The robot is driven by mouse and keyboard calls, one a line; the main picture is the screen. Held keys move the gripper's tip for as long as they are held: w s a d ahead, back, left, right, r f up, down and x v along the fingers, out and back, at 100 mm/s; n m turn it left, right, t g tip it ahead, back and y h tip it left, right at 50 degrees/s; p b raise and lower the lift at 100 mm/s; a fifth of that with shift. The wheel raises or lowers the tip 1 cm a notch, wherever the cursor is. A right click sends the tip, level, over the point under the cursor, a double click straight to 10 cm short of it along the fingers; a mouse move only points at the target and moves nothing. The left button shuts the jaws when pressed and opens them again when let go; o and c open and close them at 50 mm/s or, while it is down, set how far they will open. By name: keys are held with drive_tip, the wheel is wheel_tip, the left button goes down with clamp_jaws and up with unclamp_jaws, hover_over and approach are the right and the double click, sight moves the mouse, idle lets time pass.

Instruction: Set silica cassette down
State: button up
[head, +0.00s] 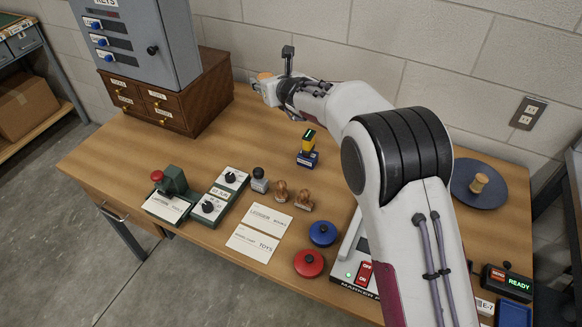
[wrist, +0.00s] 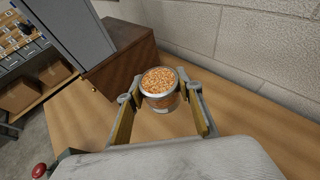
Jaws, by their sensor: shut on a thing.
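The silica cassette (wrist: 161,101) is a small round container with a clear side, a metal rim and orange beads on top. It sits upright or nearly so between the fingertips of my gripper (wrist: 160,94), which is shut on it. In the head view the cassette's orange top (head: 265,76) shows at the end of my gripper (head: 268,88), by the back of the table. Its underside is hidden, and I cannot tell whether it touches the table.
A wooden drawer cabinet (head: 180,98) with a grey key box (head: 150,45) on it stands left of my gripper. The block wall (head: 330,40) is close behind. Stamps, cards and a yellow-blue device (head: 308,150) lie in front. Bare tabletop (head: 235,135) lies between.

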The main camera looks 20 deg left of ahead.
hover_over(271, 153)
wheel_tip(271, 153, down, 14)
drive_tip(key=shift+a, duration=0.2)
drive_tip(key=shift+w+f, duration=0.1)
drive_tip(key=shift+f, duration=3.1)
drive_tip(key=shift+f, duration=0.1)
drive_tip(key=shift+f, duration=1.75)
drive_tip(key=shift+f, duration=0.15)
drive_tip(key=o, duration=1.1)
drive_tip(key=shift+d, duration=0.1)
